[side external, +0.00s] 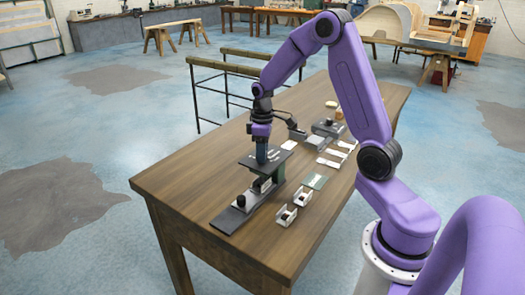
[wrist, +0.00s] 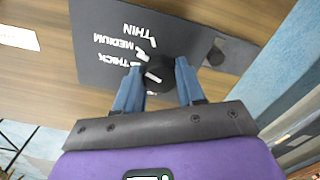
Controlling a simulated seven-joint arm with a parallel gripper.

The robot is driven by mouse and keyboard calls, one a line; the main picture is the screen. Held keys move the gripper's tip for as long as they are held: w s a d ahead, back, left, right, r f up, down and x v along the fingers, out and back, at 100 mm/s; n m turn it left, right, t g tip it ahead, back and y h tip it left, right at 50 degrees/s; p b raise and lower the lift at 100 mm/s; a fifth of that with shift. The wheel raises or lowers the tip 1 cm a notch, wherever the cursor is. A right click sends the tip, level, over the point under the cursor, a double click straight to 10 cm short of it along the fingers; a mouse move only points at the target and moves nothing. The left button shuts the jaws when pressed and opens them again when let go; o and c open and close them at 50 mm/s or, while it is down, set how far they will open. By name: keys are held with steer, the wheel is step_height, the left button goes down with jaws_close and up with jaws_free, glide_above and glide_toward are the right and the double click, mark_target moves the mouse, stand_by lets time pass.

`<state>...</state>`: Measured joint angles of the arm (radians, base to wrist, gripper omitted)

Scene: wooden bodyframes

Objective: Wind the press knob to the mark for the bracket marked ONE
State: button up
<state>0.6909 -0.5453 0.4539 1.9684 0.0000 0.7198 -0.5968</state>
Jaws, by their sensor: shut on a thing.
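The press (side external: 268,178) stands near the left end of the wooden table, with a dark top plate. In the wrist view that dark plate (wrist: 95,45) carries white marks lettered THIN, MEDIUM and THICK. My gripper (wrist: 158,84) points down over the plate, its two blue fingers on either side of the round black knob (wrist: 155,70), shut on it. A white pointer line shows on the knob; which mark it meets is unclear. In the side view my gripper (side external: 263,158) hides the knob. Small pale brackets (side external: 303,196) stand right of the press; their markings are too small to read.
More pale parts (side external: 329,162) and a dark grey block (side external: 328,127) are farther back on the table. The table (side external: 180,180) is bare left of the press.

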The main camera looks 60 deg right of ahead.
steer(key=shift+m, duration=0.4)
steer(key=o, duration=1)
steer(key=shift+o, duration=0.2)
steer(key=shift+r, duration=0.1)
step_height(320, 180, up, 17)
steer(key=shift+r, duration=0.2)
steer(key=shift+a, duration=0.15)
